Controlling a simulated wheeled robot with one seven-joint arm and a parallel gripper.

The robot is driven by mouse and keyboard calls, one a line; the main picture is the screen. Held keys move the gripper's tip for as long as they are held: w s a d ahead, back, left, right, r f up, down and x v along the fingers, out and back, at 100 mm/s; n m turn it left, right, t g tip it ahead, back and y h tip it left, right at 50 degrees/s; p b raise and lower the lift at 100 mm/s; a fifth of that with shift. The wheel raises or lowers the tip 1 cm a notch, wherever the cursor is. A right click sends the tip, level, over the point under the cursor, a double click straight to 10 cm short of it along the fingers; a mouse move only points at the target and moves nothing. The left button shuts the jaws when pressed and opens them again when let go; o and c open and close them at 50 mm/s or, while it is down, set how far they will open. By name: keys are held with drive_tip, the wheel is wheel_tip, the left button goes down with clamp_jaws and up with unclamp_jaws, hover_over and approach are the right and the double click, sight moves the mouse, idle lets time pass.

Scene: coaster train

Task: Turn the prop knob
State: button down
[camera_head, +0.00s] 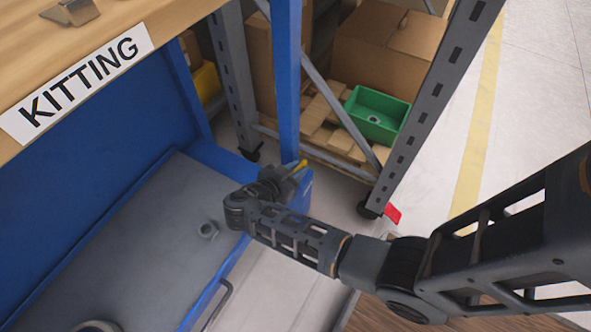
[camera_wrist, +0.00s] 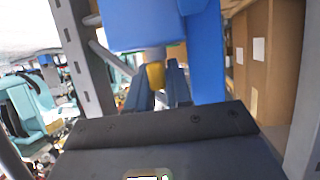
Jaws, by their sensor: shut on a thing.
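The prop knob appears as a small yellow piece (camera_wrist: 156,75) under a blue housing (camera_wrist: 140,25) in the wrist view. My gripper (camera_wrist: 158,88) has one finger on each side of it and is shut on it. In the head view a bit of yellow (camera_head: 300,165) shows at the end of my gripper (camera_head: 290,176), beside the blue bench post. The wrist partly hides the knob there, and its turn angle cannot be told.
A wooden-topped blue bench with a KITTING label (camera_head: 75,83) and grey lower shelf (camera_head: 120,240) is at left. A grey rack (camera_head: 440,85) with cardboard boxes (camera_head: 385,45) and a green bin (camera_head: 375,113) stands behind. Open floor lies at right.

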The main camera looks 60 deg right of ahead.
idle(0.4)
